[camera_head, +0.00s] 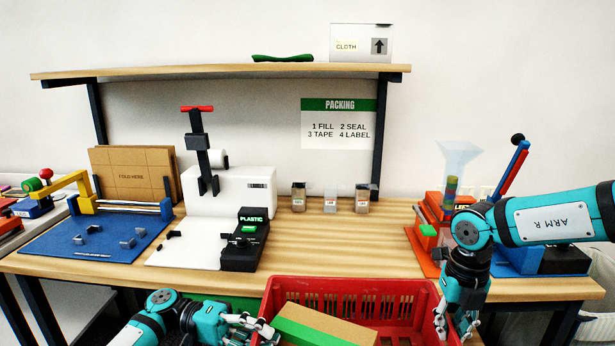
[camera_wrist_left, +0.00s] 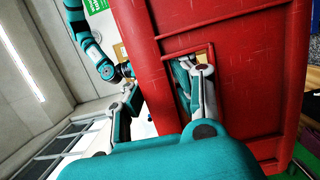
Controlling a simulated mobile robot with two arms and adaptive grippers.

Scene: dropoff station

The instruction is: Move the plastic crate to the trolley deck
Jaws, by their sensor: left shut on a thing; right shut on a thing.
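The red plastic crate (camera_head: 405,290) is at the bottom middle of the head view, in front of the table edge. A cardboard box with a green stripe (camera_head: 325,325) lies in it. My left gripper (camera_head: 262,328) is at the crate's left wall and shut on it. In the left wrist view the crate's wall (camera_wrist_left: 240,60) fills the right side, and my left gripper's finger (camera_wrist_left: 200,80) reaches into its handle opening. My right gripper (camera_head: 455,325) is at the crate's right wall, shut on it. The crate's bottom is hidden. I cannot make out the trolley deck.
The wooden table (camera_head: 350,240) stands right behind the crate. It bears a blue mat (camera_head: 95,240), a white sealing machine (camera_head: 235,190), several small jars (camera_head: 330,198) and an orange stand (camera_head: 425,245). A white bin (camera_head: 600,275) is at the far right.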

